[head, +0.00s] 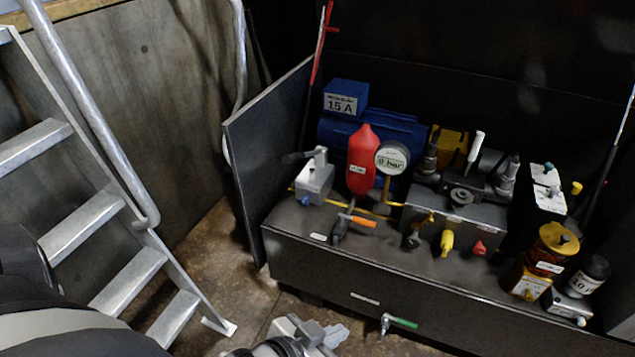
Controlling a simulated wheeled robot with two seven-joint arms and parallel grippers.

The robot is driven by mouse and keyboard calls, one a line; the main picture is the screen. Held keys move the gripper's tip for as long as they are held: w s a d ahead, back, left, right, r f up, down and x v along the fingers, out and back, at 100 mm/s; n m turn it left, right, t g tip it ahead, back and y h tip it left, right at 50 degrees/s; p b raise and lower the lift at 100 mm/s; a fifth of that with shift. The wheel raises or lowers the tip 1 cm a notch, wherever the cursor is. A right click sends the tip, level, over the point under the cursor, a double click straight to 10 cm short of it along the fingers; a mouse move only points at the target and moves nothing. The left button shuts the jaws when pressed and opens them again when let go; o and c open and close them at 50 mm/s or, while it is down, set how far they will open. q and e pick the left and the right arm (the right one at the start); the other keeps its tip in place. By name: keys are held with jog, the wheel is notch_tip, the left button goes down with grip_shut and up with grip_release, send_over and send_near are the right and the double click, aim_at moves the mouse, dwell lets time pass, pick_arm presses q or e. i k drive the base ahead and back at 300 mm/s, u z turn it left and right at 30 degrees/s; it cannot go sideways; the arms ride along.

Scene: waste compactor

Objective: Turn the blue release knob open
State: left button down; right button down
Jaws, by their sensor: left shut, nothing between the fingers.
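A small blue knob (305,201) sits low on the front of a grey block with a lever (315,178), at the left end of the dark hydraulic unit. My left gripper (328,333) is at the bottom of the head view, below and in front of the unit's cabinet. Its fingers are shut and empty, well apart from the knob. How far the knob is turned is too small to tell. My right gripper is not in view.
A red accumulator (362,160), a gauge (392,157) and an orange-handled lever (357,220) stand right of the block. A green-handled tap (400,323) sticks out of the cabinet front (320,268). An open side panel (268,150) and metal steps (85,230) are left.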

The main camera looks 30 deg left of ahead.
aim_at(304, 200)
jog(key=u, duration=1.95)
jog(key=i, duration=1.05)
jog(key=z, duration=1.2)
jog(key=i, duration=0.5)
jog(key=z, duration=0.05)
